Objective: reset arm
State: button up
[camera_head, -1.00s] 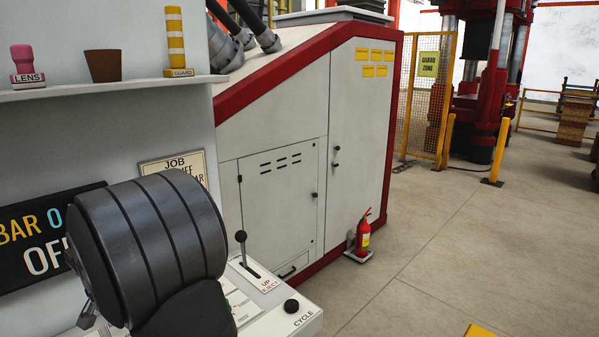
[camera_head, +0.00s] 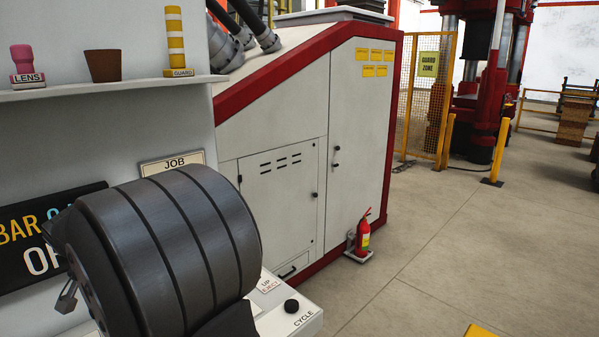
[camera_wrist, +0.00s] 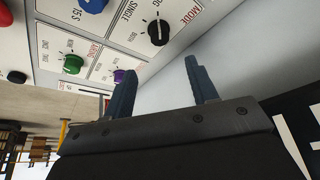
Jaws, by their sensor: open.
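My gripper (camera_wrist: 160,66) shows in the wrist view with its two blue-grey fingers spread apart and nothing between them. It is in front of a control panel (camera_wrist: 112,50) and the pale wall beside it. The panel carries a black mode knob (camera_wrist: 158,32), a green knob (camera_wrist: 73,64), a purple knob (camera_wrist: 118,75) and a blue knob (camera_wrist: 92,4). I cannot tell how far the fingertips are from the panel. In the head view my dark, banded arm (camera_head: 165,250) fills the lower left, and the fingers cannot be made out there.
The console (camera_head: 290,318) has a black cycle button (camera_head: 291,306); its lever is hidden behind my arm. A shelf (camera_head: 110,92) above holds a pink lens stamp (camera_head: 23,60), a brown pot (camera_head: 103,66) and a yellow-striped guard post (camera_head: 176,40). A fire extinguisher (camera_head: 363,235) stands by the cabinet.

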jog(key=x, duration=1)
jog(key=shift+w+f, duration=0.15)
jog(key=shift+f, duration=0.15)
jog(key=shift+w+f, duration=0.2)
jog(key=shift+f, duration=0.05)
jog(key=shift+d+n+y, duration=0.15)
jog(key=shift+n+y, duration=0.65)
jog(key=shift+n, duration=1.5)
jog(key=shift+w+n+g+y, duration=0.1)
jog(key=shift+n+g+y, duration=0.35)
jog(key=shift+n, duration=0.9)
jog(key=shift+n+g+y, duration=0.35)
jog(key=shift+n+g, duration=0.1)
jog(key=shift+n, duration=0.9)
jog(key=shift+v, duration=3.15)
jog(key=shift+o, duration=0.5)
